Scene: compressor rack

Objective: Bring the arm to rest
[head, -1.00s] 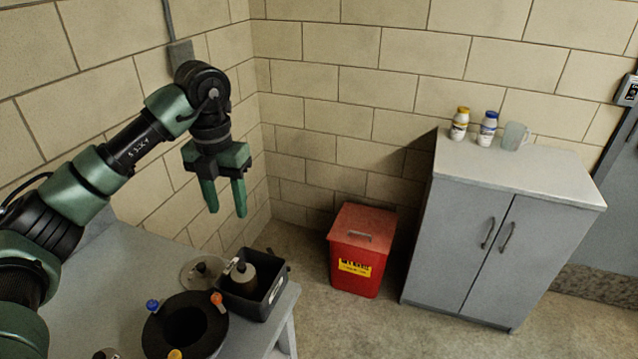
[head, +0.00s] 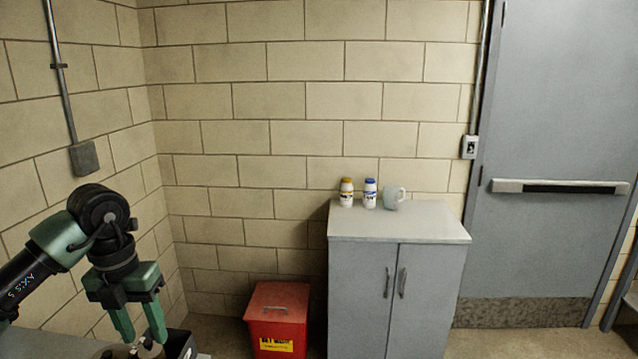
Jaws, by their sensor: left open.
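My left gripper (head: 141,333) is at the lower left of the head view, at the end of my green and black left arm. Its two green fingers point down and stand apart, with nothing held between them. Behind and below the fingertips are a dark bin (head: 178,345) and part of a container in it, both cut off by the bottom edge. I cannot tell the exact height of the fingers above them. My right gripper is not in the frame.
A red lidded bin (head: 277,318) stands on the floor beside a grey cabinet (head: 362,300). On the cabinet are a yellow-capped bottle (head: 346,193), a blue-capped bottle (head: 370,194) and a translucent mug (head: 393,198). A grey door (head: 555,120) with a push bar is at right.

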